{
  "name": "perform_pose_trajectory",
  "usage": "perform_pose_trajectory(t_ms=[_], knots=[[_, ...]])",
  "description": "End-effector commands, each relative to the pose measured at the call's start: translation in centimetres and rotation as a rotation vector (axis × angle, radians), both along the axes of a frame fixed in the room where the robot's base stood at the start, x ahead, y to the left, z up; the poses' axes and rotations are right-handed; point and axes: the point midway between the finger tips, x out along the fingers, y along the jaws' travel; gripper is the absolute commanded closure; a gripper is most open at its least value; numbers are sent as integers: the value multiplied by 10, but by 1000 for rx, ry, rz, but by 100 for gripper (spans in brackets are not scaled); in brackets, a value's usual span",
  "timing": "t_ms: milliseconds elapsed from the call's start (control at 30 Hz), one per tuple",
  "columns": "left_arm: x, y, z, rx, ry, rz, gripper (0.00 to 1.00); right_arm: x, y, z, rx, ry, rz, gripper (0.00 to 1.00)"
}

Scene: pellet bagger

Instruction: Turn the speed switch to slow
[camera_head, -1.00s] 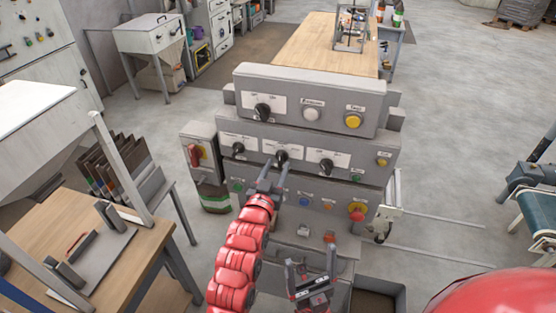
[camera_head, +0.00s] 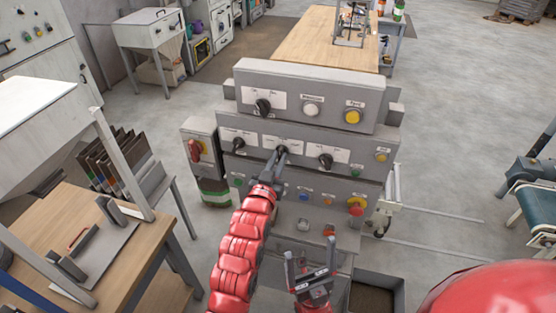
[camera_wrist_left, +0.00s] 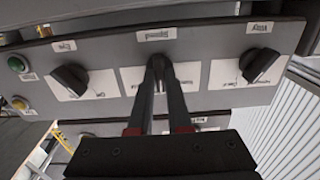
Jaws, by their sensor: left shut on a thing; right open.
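The control panel is a grey stepped box. Its middle row has several black rotary knobs on white label plates. My left gripper (camera_head: 281,157) is shut on the middle knob (camera_head: 283,149) of that row, taken to be the speed switch. In the left wrist view its two dark fingers (camera_wrist_left: 157,75) close together over this knob and hide most of it. The plate's printing (camera_wrist_left: 155,34) is upside down and too small to read surely, so the knob's setting cannot be told. My right gripper (camera_head: 306,268) is open and empty, low in front of the panel.
Similar knobs stand to the left (camera_head: 238,146) and right (camera_head: 326,160). A red rotary switch (camera_head: 195,151) is on the left side box. A red mushroom button (camera_head: 356,208) and coloured push buttons sit on the lower row. A wooden table (camera_head: 95,245) is at the left.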

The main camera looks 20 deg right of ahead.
Motion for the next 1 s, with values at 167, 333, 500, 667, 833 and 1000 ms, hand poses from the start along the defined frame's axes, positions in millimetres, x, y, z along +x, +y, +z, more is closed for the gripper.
perform_pose_trajectory(t_ms=[167, 333, 500, 667, 833, 1000], knots=[[0, 0, -1, -7, 6, 0, 100, 0, 0, -3, 0, 0, 0, 10], [1, 1, -4, -47, 33, 2, 100, 0, 0, -13, 0, 0, 0, 10], [1, 1, -7, -133, 89, 2, 100, 0, 0, -31, 0, 0, 0, 10], [1, 1, -8, -242, 166, 1, 100, 0, 0, -49, 0, 0, 0, 10], [1, 2, -6, -372, 254, 2, 100, 0, 0, -60, 0, 0, 0, 10], [1, 1, -5, -491, 338, 1, 100, 0, 0, -66, 0, 0, 0, 10]])
